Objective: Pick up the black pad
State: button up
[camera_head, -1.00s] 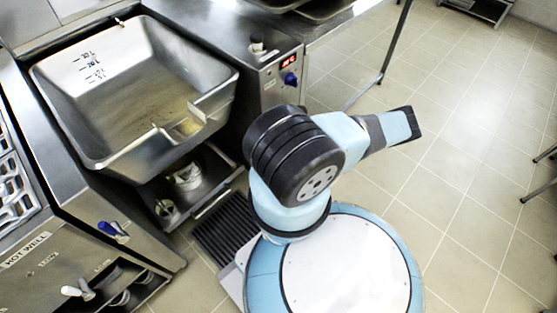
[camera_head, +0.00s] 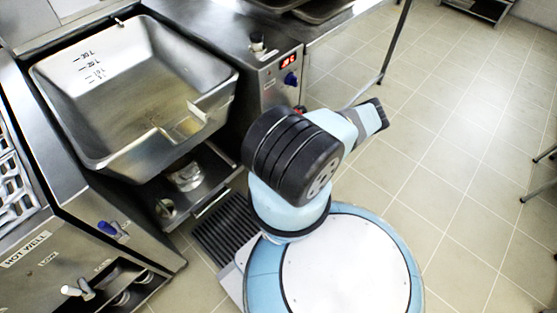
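I see no thing that I can clearly tell is the black pad. My arm reaches up and to the right from my base, and its far links extend over the tiled floor. My gripper is not visible in this view, so its opening and anything it might hold cannot be seen. My arm hides part of the counter front and the floor behind it.
A large steel tilting pan (camera_head: 130,85) with volume marks stands at the left. A control panel with a red display (camera_head: 288,62) and blue knob (camera_head: 291,79) is beside it. A dark ribbed grate (camera_head: 222,222) lies on the floor by my base. Tiled floor (camera_head: 460,170) is open to the right.

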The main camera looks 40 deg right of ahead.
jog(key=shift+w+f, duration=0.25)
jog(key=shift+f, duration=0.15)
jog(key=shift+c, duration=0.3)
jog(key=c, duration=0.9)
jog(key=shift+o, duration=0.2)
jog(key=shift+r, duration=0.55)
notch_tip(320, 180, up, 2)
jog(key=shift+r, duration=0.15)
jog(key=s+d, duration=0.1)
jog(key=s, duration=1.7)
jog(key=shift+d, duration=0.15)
